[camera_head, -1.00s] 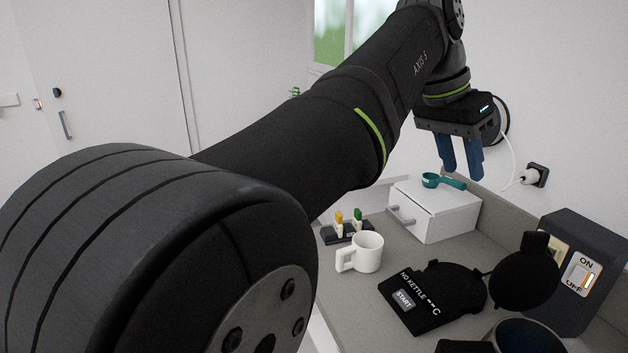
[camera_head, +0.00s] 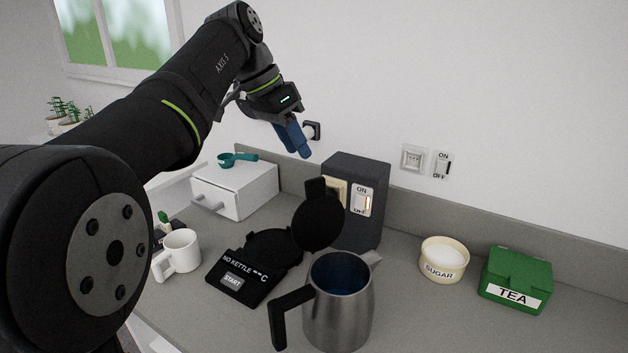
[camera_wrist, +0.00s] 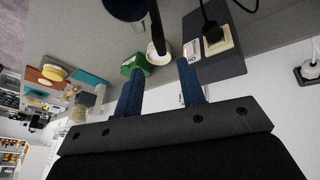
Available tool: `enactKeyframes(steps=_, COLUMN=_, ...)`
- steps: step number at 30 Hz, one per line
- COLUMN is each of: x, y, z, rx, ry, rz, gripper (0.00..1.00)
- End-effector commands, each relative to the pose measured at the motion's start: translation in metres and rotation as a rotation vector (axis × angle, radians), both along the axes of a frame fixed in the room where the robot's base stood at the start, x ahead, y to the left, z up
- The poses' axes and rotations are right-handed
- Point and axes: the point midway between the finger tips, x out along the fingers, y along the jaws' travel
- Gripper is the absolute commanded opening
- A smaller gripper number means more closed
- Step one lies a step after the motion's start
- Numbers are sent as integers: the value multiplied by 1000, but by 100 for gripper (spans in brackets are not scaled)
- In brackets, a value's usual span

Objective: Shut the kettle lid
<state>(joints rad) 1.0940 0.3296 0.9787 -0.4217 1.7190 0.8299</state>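The steel kettle (camera_head: 340,310) stands upright on the counter with its black handle toward the lower left. Its top is open and shows a dark blue inside. The round black lid (camera_head: 317,222) is tilted up behind the opening, with a tab at its top. My gripper (camera_head: 298,150) has blue fingers and is in the air behind and above the lid, left of the dark switch box, apart from the kettle. In the wrist view its fingers (camera_wrist: 162,68) are spread with nothing between them.
The dark switch box (camera_head: 357,230) stands behind the lid. A kettle base marked NO KETTLE (camera_head: 231,281), a white mug (camera_head: 181,250) and a white drawer box (camera_head: 237,192) are left. A sugar pot (camera_head: 443,260) and green tea box (camera_head: 516,278) are right. Counter around the kettle's right is free.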

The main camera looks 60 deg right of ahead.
Motion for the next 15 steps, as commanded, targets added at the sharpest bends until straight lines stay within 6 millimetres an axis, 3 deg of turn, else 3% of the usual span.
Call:
enactKeyframes(steps=9, x=-22, y=-17, z=-60, rx=3, ry=2, rz=-1, gripper=36)
enactKeyframes(steps=15, x=-28, y=-23, z=-80, rx=1, ry=0, rz=-1, gripper=36)
